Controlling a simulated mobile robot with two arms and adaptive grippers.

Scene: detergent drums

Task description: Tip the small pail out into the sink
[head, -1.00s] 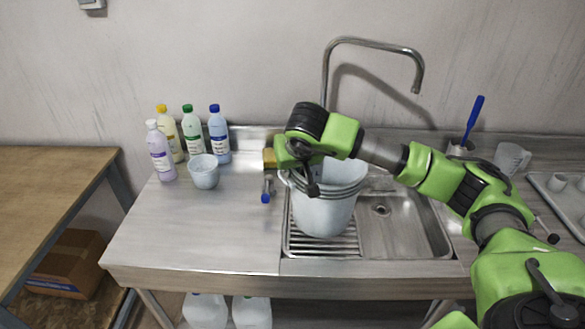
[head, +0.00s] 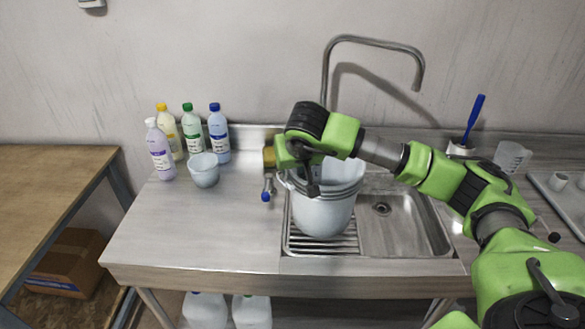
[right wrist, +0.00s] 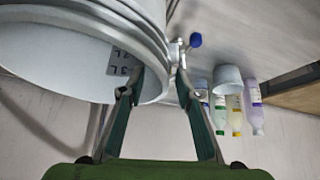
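A large pale pail (head: 322,214) stands upright over the ridged left part of the sink (head: 405,240). Its ribbed rim and open mouth show in the right wrist view (right wrist: 60,60), with a label on the inner wall. A smaller pale pail (head: 204,171) stands upright on the counter, left of the sink; it also shows in the right wrist view (right wrist: 228,79). My right gripper (right wrist: 160,72) is at the large pail's left rim, with one finger over the mouth and one outside. A gap shows between its fingertips. My left gripper is not in view.
Several detergent bottles (head: 192,134) stand behind the small pail. A blue-tipped valve (head: 266,195) and a yellow sponge (head: 269,157) lie near the large pail. A tall faucet (head: 375,42) arches over the sink. The counter's left front is clear.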

